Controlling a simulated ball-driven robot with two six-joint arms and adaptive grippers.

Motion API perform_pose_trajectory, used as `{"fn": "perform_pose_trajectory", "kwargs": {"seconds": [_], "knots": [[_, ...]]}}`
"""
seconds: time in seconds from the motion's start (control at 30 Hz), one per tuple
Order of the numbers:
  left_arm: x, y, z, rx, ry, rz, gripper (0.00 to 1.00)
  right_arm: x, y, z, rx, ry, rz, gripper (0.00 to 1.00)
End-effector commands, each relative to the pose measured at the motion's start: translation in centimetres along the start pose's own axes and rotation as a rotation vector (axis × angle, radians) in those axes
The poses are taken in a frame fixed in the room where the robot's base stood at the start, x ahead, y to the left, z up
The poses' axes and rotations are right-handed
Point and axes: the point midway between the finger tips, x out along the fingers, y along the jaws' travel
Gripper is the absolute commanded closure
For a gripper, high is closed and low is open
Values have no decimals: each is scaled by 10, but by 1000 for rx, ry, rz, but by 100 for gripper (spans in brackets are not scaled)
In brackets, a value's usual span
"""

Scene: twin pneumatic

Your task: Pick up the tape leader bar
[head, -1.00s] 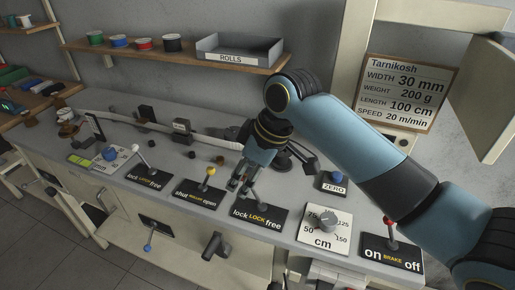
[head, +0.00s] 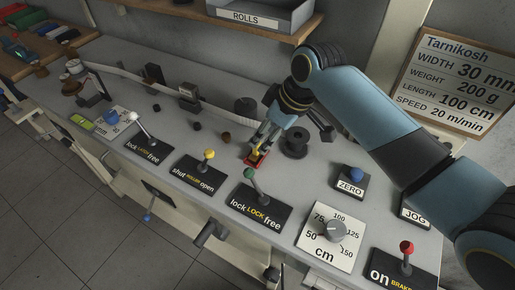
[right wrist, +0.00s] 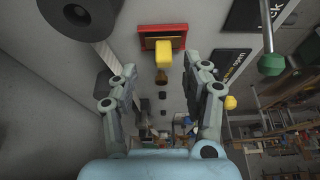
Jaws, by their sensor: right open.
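In the right wrist view the fingers of this gripper (right wrist: 160,75) stand apart, one on each side of the tab's line, with the tab just beyond the tips. My left gripper is not in view.
A green-knobbed lock lever (head: 251,174) stands close in front of the bar, and a yellow-knobbed roller lever (head: 208,155) is to its left. A dark spool (head: 295,143) stands just right of the gripper. A brown knob (head: 226,137) is to the left.

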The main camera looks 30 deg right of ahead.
Motion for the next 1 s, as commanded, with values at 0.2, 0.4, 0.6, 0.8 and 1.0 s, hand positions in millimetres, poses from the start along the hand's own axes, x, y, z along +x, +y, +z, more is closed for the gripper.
{"fn": "perform_pose_trajectory", "kwargs": {"seconds": [0.2,0.4,0.6,0.8,1.0], "knots": [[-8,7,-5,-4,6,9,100,29,-5,-8,1,0,-4,52],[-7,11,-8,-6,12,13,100,49,-4,-6,0,0,-1,52],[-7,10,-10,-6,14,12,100,49,-4,-6,0,0,0,52],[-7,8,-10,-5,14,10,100,49,-4,-6,0,0,-1,77],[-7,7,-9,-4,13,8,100,49,-4,-6,0,0,-1,100]]}}
